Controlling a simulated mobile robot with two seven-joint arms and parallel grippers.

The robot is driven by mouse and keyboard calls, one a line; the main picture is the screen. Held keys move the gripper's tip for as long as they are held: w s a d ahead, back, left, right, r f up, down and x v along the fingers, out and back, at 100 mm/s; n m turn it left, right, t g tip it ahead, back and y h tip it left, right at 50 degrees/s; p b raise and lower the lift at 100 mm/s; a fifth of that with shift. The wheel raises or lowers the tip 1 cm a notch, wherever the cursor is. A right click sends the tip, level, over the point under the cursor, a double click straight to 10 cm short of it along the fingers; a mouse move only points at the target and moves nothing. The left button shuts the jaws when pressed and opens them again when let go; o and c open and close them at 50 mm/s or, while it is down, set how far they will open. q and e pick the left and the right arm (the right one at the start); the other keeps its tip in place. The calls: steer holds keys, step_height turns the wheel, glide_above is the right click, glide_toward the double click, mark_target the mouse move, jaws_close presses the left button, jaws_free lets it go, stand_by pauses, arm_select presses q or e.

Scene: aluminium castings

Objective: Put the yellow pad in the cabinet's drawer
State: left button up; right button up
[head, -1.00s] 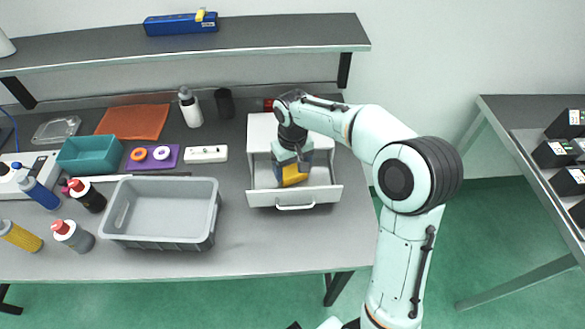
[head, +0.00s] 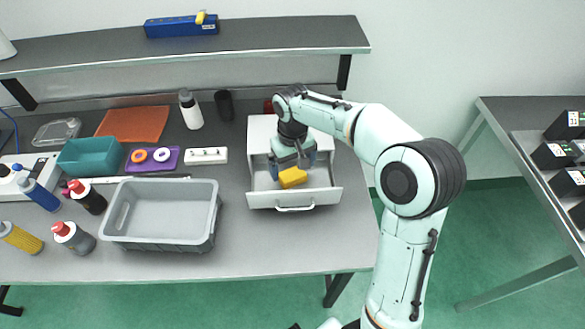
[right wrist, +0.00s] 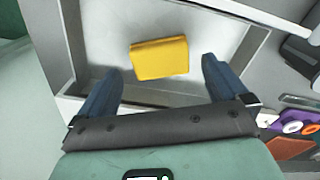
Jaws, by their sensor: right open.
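The yellow pad (head: 292,177) lies inside the open drawer (head: 325,200) of the white cabinet (head: 262,130). In the right wrist view the pad (right wrist: 160,58) rests on the drawer floor, clear of the drawer walls (right wrist: 82,45). My right gripper (head: 293,170) is over the drawer, open and empty. In the right wrist view its two blue fingers (right wrist: 160,85) are spread wide, with the pad beyond and between them, apart from both. My left gripper is not in view.
A grey bin (head: 160,240) stands left of the cabinet. A shelf (head: 180,50) runs above the back of the table. Table right of the bin's front is clear.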

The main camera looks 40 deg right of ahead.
mark_target(292, 174)
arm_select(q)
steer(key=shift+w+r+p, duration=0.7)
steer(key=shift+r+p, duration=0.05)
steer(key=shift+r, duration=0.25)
arm_select(e)
step_height(292, 174, up, 10)
steer(key=shift+f, duration=0.15)
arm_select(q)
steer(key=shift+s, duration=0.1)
